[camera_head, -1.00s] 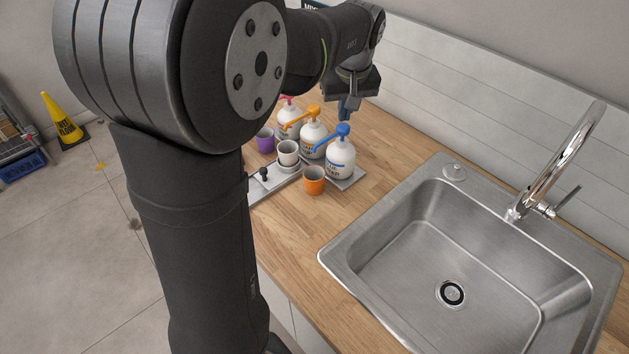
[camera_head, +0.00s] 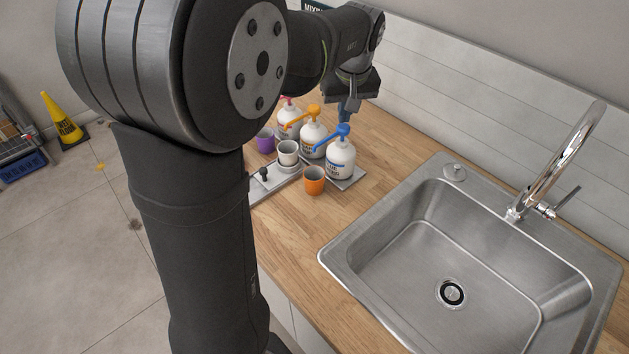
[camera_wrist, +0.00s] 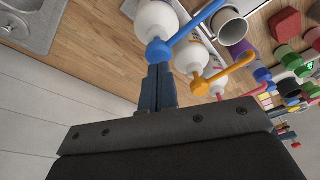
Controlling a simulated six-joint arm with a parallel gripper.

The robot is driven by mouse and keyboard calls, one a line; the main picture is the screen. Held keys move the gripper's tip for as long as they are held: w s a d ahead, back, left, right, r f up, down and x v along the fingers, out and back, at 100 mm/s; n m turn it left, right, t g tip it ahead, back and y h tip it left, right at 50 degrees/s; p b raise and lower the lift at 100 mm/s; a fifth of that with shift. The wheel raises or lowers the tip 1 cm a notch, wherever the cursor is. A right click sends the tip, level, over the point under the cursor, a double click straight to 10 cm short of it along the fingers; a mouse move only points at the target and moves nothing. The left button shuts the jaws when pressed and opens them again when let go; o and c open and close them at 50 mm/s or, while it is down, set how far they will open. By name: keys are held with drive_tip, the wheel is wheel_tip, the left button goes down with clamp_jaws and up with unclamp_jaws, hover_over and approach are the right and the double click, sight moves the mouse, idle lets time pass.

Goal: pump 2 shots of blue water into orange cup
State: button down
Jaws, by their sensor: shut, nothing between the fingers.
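The blue-topped pump bottle (camera_head: 341,158) stands upright at the right end of the bottle row on the counter. Its blue pump head (camera_head: 343,130) has a spout pointing left and toward the front. The orange cup (camera_head: 314,181) stands in front of this bottle, near the spout's end. My gripper (camera_wrist: 158,72) is shut and empty, pointing down, with its fingertips at the top of the blue pump head (camera_wrist: 159,50) in the wrist view. I cannot tell whether they press on it. The orange cup is not clear in the wrist view.
The orange-topped pump bottle (camera_head: 313,138) and a red-topped one (camera_head: 289,119) stand to the left. A purple cup (camera_head: 265,140) and a white cup (camera_head: 288,152) stand in front of them. The steel sink (camera_head: 400,250) lies to the right. The tiled wall is behind.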

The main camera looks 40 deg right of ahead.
drive_tip(key=shift+s+x, duration=0.2)
drive_tip(key=shift+x, duration=1.05)
drive_tip(key=shift+a, duration=0.2)
drive_tip(key=shift+w+v, duration=0.1)
drive_tip(key=shift+v, duration=0.55)
drive_tip(key=shift+w+v, duration=0.15)
drive_tip(key=shift+v, duration=0.55)
drive_tip(key=shift+d, duration=0.2)
drive_tip(key=shift+s+x, duration=0.1)
drive_tip(key=shift+x, duration=0.6)
drive_tip(key=shift+s+x, duration=0.15)
drive_tip(key=shift+x, duration=0.5)
drive_tip(key=shift+a, duration=0.15)
drive_tip(key=shift+w+v, duration=0.1)
drive_tip(key=shift+v, duration=0.55)
drive_tip(key=shift+w+v, duration=0.15)
drive_tip(key=shift+v, duration=0.55)
drive_tip(key=shift+r, duration=0.1)
